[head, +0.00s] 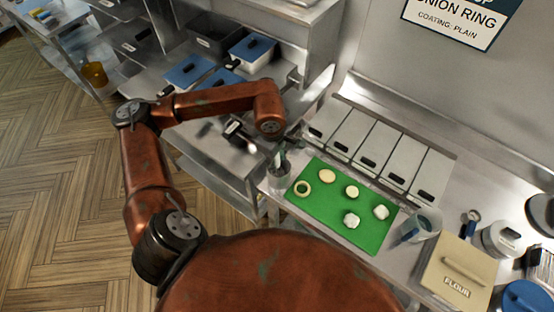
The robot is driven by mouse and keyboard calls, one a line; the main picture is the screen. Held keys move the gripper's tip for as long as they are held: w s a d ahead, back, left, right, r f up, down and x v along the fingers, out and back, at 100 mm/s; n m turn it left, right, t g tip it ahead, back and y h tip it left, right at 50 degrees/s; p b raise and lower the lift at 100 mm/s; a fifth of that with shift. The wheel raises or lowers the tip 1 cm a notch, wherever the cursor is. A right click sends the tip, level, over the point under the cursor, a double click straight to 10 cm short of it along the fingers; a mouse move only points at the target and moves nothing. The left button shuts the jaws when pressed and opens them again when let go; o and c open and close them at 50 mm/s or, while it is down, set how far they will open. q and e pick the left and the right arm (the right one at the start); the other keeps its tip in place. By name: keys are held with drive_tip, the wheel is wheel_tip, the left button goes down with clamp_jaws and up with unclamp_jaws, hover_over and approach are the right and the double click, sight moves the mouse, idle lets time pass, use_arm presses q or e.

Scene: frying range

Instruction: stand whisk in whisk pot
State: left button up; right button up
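A small grey pot (279,180) stands at the left end of the counter, beside the green board. Thin dark upright shapes show at its mouth; I cannot tell whether a whisk is among them. My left arm reaches over from the left, and its gripper (287,148) appears small just above the pot. The gripper's fingers are too small and partly hidden to tell whether they are open or hold anything. A clear container (425,222) with a blue-handled tool stands right of the board. My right gripper is not in view.
The green board (330,215) carries several pale food pieces. Behind it is a row of lidded metal bins (365,143). A flour box (456,268), a small round-headed tool (470,222) and a lidded pot (501,239) crowd the right. Shelving with blue-lidded tubs (252,48) stands behind my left arm.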

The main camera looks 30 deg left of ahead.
use_arm(q)
drive_tip(key=shift+o, duration=0.8)
drive_tip(key=r, duration=0.4)
drive_tip(key=s+r, duration=0.1)
drive_tip(key=r, duration=0.7)
drive_tip(key=shift+s, duration=0.2)
